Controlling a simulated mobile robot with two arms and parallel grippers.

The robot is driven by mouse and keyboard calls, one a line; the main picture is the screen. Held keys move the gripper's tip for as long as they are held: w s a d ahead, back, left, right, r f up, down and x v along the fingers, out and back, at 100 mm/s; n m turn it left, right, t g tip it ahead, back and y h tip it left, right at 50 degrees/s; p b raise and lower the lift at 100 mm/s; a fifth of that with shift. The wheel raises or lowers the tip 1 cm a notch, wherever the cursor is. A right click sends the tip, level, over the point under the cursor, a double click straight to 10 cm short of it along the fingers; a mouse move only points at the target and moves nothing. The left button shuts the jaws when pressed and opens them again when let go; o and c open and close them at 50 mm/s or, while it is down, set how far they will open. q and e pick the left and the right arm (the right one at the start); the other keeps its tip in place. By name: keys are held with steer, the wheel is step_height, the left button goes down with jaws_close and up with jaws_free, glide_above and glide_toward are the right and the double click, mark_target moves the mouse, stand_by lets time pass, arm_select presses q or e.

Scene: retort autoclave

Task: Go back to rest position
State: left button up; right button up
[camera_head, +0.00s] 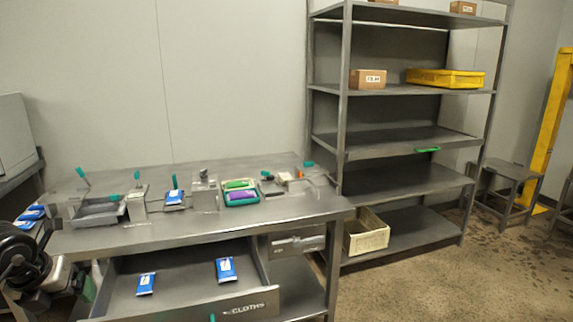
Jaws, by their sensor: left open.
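My left gripper (84,285) is at the lower left edge of the head view, beside the left end of an open drawer (190,300) labelled CLOTHS. Its jaws are open, and I see nothing between them. Part of its arm is cut off by the picture edge. Two blue-and-white packets lie in the drawer, one on the left (146,283) and one on the right (226,270). My right gripper is not in view.
A steel bench (270,213) above the drawer holds a grey tray (97,212), a tray with green and purple items (241,201) and small stands. Right of it stands a metal shelf rack (400,140) with boxes. Floor (470,285) at lower right is clear.

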arm_select(q)
steer(key=w+d+f+n+t+h+p, duration=0.2)
steer(key=w+d+f+n+h+p, duration=0.3)
steer(key=d+f+h, duration=0.7)
steer(key=s+a+f+n+t+y, duration=0.1)
steer(key=s+f+n+t+y, duration=0.15)
steer(key=f+n, duration=0.5)
steer(key=s+a+f+n+t+y, duration=0.1)
steer(key=f+n+t+y, duration=0.3)
steer(key=f, duration=0.6)
steer(key=s+f+n+g+y+p, duration=0.4)
steer(key=s+f+n, duration=0.5)
steer(key=s+f, duration=0.8)
steer(key=s+d+f+n+g+y, duration=0.1)
steer(key=s+d+f+g, duration=0.3)
steer(key=s, duration=0.9)
steer(key=s+d+f+n+g, duration=0.3)
steer(key=s+d+f+n, duration=0.1)
steer(key=s, duration=0.9)
steer(key=shift+d+g+y, duration=0.2)
steer(key=shift+g+y, duration=0.15)
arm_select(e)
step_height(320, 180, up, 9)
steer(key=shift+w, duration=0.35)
